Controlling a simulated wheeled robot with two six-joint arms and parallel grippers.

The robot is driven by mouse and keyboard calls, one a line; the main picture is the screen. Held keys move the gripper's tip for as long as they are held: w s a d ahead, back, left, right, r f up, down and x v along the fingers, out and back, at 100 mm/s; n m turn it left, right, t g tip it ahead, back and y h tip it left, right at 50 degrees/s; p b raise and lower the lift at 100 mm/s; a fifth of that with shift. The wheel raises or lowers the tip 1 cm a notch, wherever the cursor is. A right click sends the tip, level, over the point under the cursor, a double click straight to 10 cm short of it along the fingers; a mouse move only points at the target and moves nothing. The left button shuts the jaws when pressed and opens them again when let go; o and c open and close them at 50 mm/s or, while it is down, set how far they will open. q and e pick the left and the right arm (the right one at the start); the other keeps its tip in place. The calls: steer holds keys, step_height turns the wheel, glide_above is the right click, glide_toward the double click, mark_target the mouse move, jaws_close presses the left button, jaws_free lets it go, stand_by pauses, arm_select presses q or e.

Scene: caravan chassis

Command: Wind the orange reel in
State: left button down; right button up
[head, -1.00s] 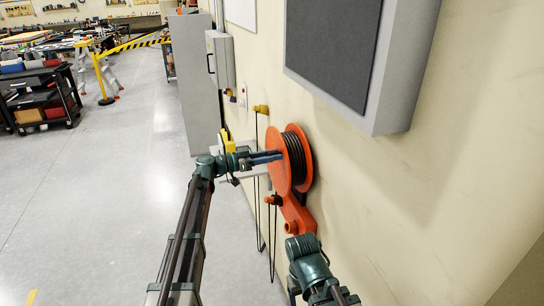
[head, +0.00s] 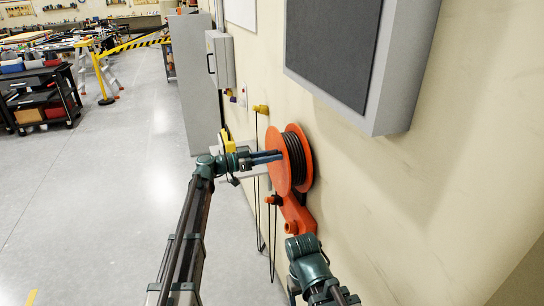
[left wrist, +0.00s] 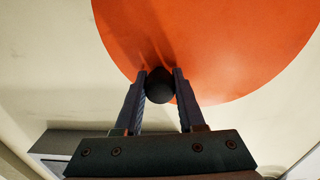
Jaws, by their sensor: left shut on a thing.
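The orange reel (head: 306,158) is mounted on the wall, with dark cable wound between its two orange flanges. Its orange bracket (head: 297,213) reaches down below it. My left gripper (head: 279,156) is at the reel's outer face. In the left wrist view, my left gripper (left wrist: 160,88) is shut on a round black knob (left wrist: 159,91), in front of the orange disc (left wrist: 215,45) near its lower edge. My right arm (head: 310,262) shows at the bottom of the head view below the reel; its fingertips cannot be made out.
Dark cables (head: 269,245) hang down the wall beside the reel. A grey-framed dark panel (head: 335,45) juts out above right. A grey wall box (head: 221,58) and a tall grey cabinet (head: 194,85) stand farther back. The floor (head: 110,190) at left is open.

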mark_target(276, 141)
arm_select(q)
steer(key=shift+w+a+r+n+p, duration=0.3)
steer(key=shift+w+n, duration=0.2)
steer(key=shift+n, duration=0.2)
steer(key=shift+w+a+r+n+p, duration=0.15)
steer(key=shift+w+r+n+p, duration=0.3)
steer(key=shift+n, duration=0.25)
steer(key=shift+w+a+r+n, duration=0.15)
steer(key=shift+w+n, duration=0.25)
steer(key=shift+n, duration=0.15)
steer(key=shift+w+a+r+n, duration=0.1)
steer(key=shift+w+n, duration=0.25)
steer(key=shift+n, duration=0.2)
steer(key=shift+w+a+r+n+p, duration=0.1)
steer(key=shift+w+a+n+p, duration=0.25)
steer(key=shift+w+n, duration=0.6)
steer(key=shift+s, duration=0.15)
steer(key=c, duration=0.5)
jaws_free()
